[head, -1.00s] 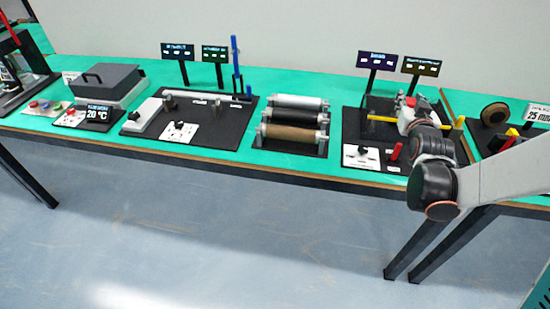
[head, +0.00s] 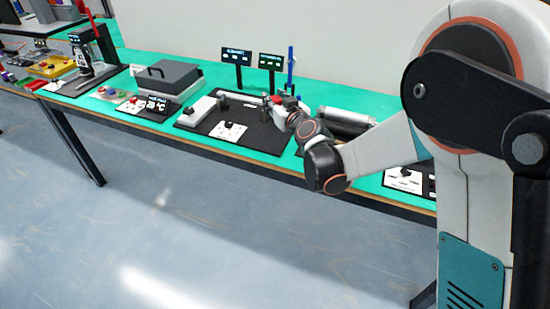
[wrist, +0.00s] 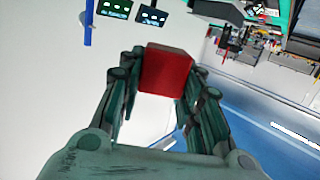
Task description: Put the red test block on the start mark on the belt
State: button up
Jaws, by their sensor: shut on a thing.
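My gripper (wrist: 165,85) is shut on the red test block (wrist: 166,69), which sits between its two fingers in the wrist view. In the head view my gripper (head: 277,102) is over the right end of a black station board, near a thin pale belt (head: 241,97). Whether the block is above or touching anything there is too small to tell. I cannot make out the start mark.
The black board (head: 262,138) carries a white panel with a knob (head: 229,131) at its front. A blue post (head: 291,70) and two small display signs (head: 237,56) stand behind it. Metal rollers (head: 343,121) are to the right, and a grey lidded box (head: 167,76) is to the left.

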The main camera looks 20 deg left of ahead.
notch_tip(320, 180, down, 20)
jog(key=b, duration=0.7)
jog(key=shift+r, duration=0.25)
jog(key=shift+f, duration=0.65)
jog(key=o, duration=1)
jog(key=shift+o, duration=0.2)
jog(key=shift+r, duration=0.1)
